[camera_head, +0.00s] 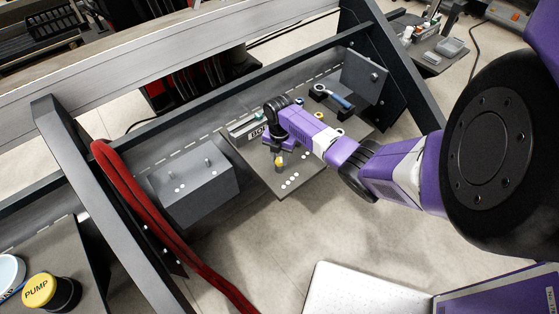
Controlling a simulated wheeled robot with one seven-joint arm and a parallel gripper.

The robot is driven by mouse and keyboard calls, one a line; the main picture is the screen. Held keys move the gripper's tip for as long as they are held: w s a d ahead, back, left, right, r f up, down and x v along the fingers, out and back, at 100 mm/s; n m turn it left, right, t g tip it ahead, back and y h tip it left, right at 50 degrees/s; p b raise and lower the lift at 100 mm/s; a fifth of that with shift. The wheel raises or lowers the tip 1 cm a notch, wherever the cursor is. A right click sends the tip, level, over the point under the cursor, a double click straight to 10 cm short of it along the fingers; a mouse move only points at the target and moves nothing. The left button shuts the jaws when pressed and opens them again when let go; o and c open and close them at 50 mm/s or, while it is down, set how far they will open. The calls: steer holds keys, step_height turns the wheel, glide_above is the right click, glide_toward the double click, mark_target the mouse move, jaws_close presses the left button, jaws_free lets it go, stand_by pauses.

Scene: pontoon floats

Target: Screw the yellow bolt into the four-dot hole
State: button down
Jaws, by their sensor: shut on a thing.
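My gripper (280,149) is at the end of my purple arm, over a dark flat plate (259,168) in the middle of the view. It points down and is shut on the yellow bolt (279,161), which shows just below the fingers. Several white dots (290,180) lie in a row near the plate's front edge, just right of and below the bolt. The hole beside them is too small to make out. I cannot tell whether the bolt's tip touches the plate, and my gripper and wrist hide part of the plate behind.
A grey block (195,190) with upright pins and white dots stands left of the plate. A blue-handled tool (340,100) and a small ring-like part (317,115) lie behind my arm. Dark frame beams and a red hose (150,205) cross the left side. A yellow PUMP cap (40,289) is at lower left.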

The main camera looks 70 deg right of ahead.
steer(key=m, duration=0.5)
steer(key=shift+w+a, duration=0.1)
steer(key=m, duration=0.5)
steer(key=shift+m, duration=0.9)
steer(key=m, duration=0.8)
steer(key=shift+f+m, duration=0.1)
steer(key=shift+m, duration=0.2)
steer(key=c, duration=1.5)
jaws_free()
steer(key=shift+m, duration=0.5)
steer(key=o, duration=0.3)
steer(key=shift+o, duration=0.2)
